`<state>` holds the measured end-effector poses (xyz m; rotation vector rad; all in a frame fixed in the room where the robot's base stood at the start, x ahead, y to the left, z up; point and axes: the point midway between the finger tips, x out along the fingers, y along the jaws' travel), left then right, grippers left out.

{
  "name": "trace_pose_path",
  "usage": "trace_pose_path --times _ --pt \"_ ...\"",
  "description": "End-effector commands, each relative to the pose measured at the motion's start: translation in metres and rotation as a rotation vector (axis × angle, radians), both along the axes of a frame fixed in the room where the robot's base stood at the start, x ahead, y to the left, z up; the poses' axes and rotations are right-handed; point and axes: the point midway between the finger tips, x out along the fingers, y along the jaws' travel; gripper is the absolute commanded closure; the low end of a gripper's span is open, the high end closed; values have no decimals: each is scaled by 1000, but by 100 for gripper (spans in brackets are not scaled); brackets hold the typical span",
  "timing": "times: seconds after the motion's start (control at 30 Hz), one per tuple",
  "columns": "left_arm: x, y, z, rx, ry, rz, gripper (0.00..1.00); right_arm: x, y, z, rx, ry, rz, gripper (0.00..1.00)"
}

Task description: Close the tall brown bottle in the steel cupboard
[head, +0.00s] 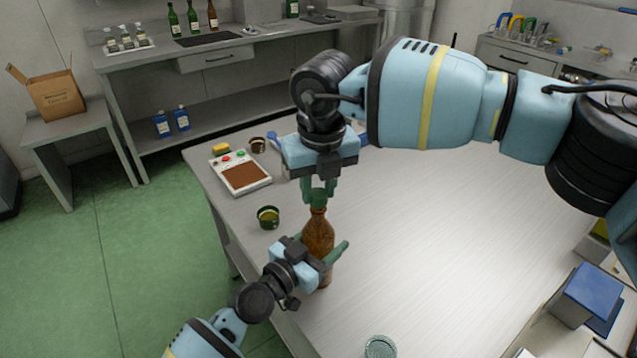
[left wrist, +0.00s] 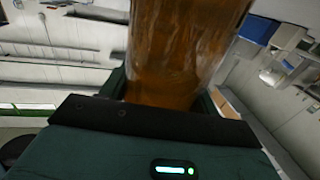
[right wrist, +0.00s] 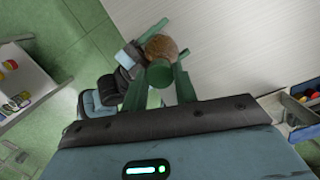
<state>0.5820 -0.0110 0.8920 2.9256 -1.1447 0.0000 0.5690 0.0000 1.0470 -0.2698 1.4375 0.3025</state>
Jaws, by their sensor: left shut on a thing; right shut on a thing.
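The tall brown bottle (head: 318,232) stands upright at the left edge of the pale worktable (head: 430,230); no steel cupboard can be made out around it. My left gripper (head: 316,262) is shut around the bottle's body from the side. The left wrist view shows the brown glass (left wrist: 175,50) between its fingers. My right gripper (head: 318,190) points down from above the bottle, shut on a green cap (right wrist: 160,73). The cap is at the bottle's mouth, with the brown bottle (right wrist: 160,46) behind it in the right wrist view. I cannot tell whether the cap is seated.
An open green container (head: 268,217) stands left of the bottle. A blue-lidded box (head: 590,290) is at right. The table's middle is clear.

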Motion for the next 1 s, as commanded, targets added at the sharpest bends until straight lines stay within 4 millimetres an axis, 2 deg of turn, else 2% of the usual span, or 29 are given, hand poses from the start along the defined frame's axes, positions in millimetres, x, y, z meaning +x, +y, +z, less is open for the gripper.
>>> trace_pose_path --times 1.0 --pt "0 0 -1 1 1 0 80 0 0 -11 0 1 -3 92"
